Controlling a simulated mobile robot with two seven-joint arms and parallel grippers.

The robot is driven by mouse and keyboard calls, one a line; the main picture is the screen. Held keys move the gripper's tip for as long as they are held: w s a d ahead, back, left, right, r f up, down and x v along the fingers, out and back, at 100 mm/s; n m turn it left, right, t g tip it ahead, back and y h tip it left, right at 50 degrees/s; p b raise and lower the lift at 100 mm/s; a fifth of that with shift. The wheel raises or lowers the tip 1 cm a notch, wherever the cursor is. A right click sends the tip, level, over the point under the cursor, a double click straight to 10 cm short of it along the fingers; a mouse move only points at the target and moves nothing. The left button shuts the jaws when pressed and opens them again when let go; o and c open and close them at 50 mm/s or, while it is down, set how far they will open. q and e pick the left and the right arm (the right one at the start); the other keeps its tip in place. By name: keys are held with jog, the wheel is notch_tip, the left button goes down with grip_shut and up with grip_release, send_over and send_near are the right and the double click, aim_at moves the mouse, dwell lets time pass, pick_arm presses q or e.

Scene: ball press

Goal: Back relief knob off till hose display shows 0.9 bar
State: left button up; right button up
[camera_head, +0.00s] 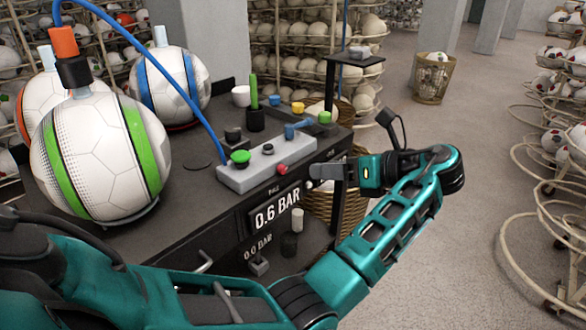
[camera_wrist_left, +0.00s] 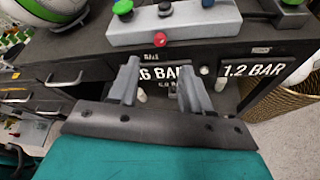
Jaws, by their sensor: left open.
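A grey valve block (camera_head: 262,168) lies on the dark press bench. It carries a green knob (camera_head: 240,157), a red knob (camera_head: 282,169) and a blue lever (camera_head: 297,130); I cannot tell for certain which is the relief knob. A front display (camera_head: 276,210) reads 0.6 BAR. In the left wrist view another display (camera_wrist_left: 252,70) reads 1.2 BAR; their labels are too small to read surely. My left gripper (camera_head: 322,178) is open and empty in front of the bench's front face, right of the red knob. In its wrist view the fingers (camera_wrist_left: 160,68) point toward the displays, below the red knob (camera_wrist_left: 160,40).
A white ball with green stripes (camera_head: 105,160) and a blue-striped ball (camera_head: 170,82) stand on the bench's left. A blue hose (camera_head: 150,68) arches down to the block. Small coloured posts stand behind it. A wicker basket (camera_head: 335,208) stands below at right.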

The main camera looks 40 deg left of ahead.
aim_at(285, 170)
pick_arm(q)
jog(key=x, duration=0.9)
jog(key=shift+a, duration=0.1)
jog(key=shift+c, duration=0.2)
grip_shut()
